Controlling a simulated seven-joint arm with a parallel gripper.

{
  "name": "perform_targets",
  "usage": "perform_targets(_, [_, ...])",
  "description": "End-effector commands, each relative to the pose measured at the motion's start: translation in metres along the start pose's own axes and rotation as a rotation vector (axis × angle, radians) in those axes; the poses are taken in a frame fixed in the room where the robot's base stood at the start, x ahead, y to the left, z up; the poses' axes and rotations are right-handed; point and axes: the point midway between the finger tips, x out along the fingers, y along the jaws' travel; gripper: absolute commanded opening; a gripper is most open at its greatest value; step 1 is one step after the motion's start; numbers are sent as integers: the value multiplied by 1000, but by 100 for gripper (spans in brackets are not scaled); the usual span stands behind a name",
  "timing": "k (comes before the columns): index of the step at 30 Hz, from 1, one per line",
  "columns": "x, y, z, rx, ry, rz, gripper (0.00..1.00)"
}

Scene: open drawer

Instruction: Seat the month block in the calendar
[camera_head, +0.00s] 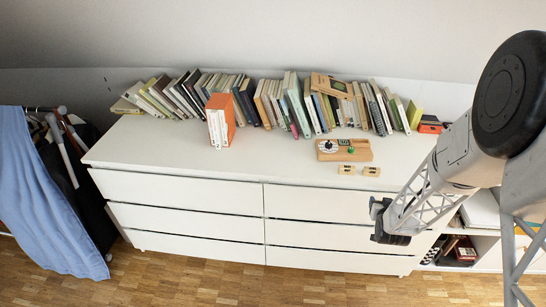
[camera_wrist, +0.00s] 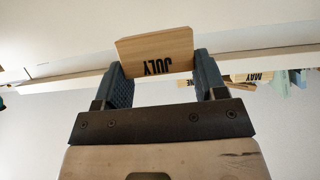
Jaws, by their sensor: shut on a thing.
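The wooden calendar (camera_head: 330,156) stands on the white dresser top, with a dark round piece and a green piece on it. Two small wooden blocks (camera_head: 346,170) (camera_head: 371,172) lie in front of it near the dresser's front edge. My gripper (camera_wrist: 155,62) is shut on the wooden month block (camera_wrist: 152,46), which reads JULY upside down in the wrist view, one finger on each side. In the head view my gripper (camera_head: 379,222) is in front of the drawer fronts, below and right of the calendar; the held block cannot be made out there.
A long row of books (camera_head: 295,104) lines the back of the dresser (camera_head: 190,164). An orange-and-white book or box (camera_head: 220,122) stands forward of the row. A clothes rack with a blue cloth (camera_head: 45,205) stands at the left.

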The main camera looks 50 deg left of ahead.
Motion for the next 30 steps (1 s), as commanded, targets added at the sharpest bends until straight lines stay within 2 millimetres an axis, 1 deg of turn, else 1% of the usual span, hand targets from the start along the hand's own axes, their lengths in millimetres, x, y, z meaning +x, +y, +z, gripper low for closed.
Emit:
perform_targets(1, [0, -16, -5, -8, 1, -19, 43])
perform_targets(3, [-1, -36, -12, -19, 1, -44, 43])
perform_targets(5, [-2, -53, -18, -28, 1, -64, 43])
perform_targets(9, [-5, -93, -31, -48, 0, -112, 43])
perform_targets(14, [-12, -138, -42, -72, -2, -166, 43])
perform_targets(23, [-32, -224, -64, -119, -4, -267, 43])
perform_targets(30, [-54, -290, -79, -154, -4, -346, 43])
